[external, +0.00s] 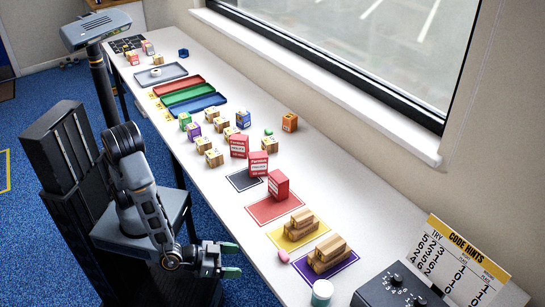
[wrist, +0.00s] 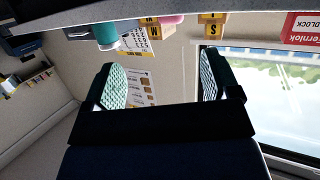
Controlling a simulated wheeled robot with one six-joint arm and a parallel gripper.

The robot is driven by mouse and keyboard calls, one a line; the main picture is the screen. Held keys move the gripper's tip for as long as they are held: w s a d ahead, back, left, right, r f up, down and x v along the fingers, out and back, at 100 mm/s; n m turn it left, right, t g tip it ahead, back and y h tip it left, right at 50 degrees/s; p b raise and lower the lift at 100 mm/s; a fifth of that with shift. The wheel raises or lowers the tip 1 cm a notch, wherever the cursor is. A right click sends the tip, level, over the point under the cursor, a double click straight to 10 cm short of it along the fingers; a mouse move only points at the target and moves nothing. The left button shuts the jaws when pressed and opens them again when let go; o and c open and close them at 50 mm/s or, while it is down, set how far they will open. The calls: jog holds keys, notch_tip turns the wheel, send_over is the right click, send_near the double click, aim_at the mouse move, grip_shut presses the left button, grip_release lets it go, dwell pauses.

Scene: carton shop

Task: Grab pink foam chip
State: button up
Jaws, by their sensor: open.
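The pink foam chip (external: 283,256) lies on the white table near its front edge, beside the purple mat (external: 345,258) and the yellow mat (external: 278,236). In the wrist view a pink shape that looks like the chip (wrist: 172,20) shows at the top, partly cut by the table edge. My gripper (external: 232,261) is off the front side of the table, to the left of the chip and apart from it. Its two green-padded fingers are spread and empty, and both show in the wrist view (wrist: 160,82).
Wooden carton stacks (external: 328,254) stand on the purple and yellow mats. Red cartons (external: 278,185) stand farther back. A code sign (external: 465,258) is at right.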

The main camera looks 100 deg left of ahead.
jog(key=a+r+y, duration=0.1)
send_near(282, 254)
jog(key=shift+w+a+f+t, duration=0.2)
jog(key=shift+w+a, duration=0.1)
jog(key=shift+w, duration=0.25)
jog(key=shift+w+a+f+t, duration=0.1)
jog(key=shift+w+a+f, duration=0.15)
jog(key=shift+w, duration=0.3)
jog(key=shift+p+x, duration=0.3)
jog(key=shift+x, duration=2.9)
jog(key=shift+c, duration=0.4)
jog(key=c, duration=1)
jog(key=shift+c, duration=0.2)
